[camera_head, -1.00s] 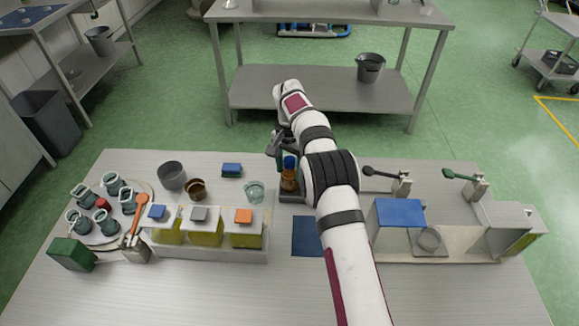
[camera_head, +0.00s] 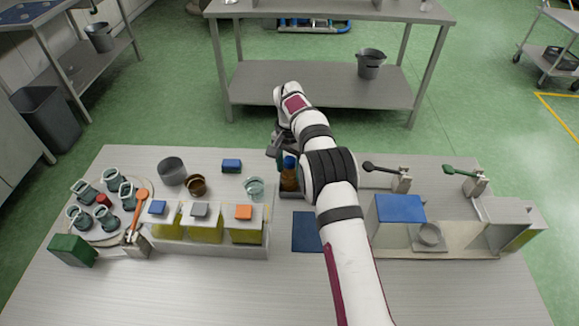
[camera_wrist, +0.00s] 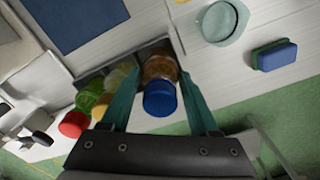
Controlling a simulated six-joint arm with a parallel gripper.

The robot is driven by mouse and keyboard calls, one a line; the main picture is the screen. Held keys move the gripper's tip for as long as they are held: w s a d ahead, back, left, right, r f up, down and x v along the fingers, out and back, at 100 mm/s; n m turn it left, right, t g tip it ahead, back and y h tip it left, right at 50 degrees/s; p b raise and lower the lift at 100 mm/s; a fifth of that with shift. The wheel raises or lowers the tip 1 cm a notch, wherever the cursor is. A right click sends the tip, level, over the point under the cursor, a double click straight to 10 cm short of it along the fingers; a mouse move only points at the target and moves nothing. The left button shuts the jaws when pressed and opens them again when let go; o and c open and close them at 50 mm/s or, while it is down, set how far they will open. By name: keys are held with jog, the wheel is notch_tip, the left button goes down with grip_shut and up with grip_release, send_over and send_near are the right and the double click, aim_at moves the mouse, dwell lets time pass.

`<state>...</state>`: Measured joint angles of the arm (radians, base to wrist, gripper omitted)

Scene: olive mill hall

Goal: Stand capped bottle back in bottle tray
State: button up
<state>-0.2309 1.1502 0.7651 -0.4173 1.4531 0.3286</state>
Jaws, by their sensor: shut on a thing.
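The capped bottle, amber with a blue cap (camera_head: 290,162), is upright beside my forearm, which hides its right side. In the wrist view its blue cap (camera_wrist: 160,102) faces me. My gripper (camera_wrist: 158,76) is shut on this bottle, with one teal finger on each side. The bottle tray (camera_head: 290,195) is a small grey holder at the bottle's foot, mostly behind my arm. In the wrist view, bottles with a yellow cap (camera_wrist: 86,104) and a red cap (camera_wrist: 73,124) stand in a row beside the held one. Its base is hidden, so I cannot tell whether it touches the tray floor.
A glass beaker (camera_head: 254,189) and a blue sponge (camera_head: 232,165) stand close left of the tray. A blue mat (camera_head: 307,232) lies in front. A white rack (camera_head: 205,248) of oil containers is left; a blue-topped box (camera_head: 398,209) is right.

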jog(key=shift+f, duration=0.35)
jog(key=o, duration=1.1)
jog(key=shift+o, duration=0.4)
notch_tip(320, 180, up, 8)
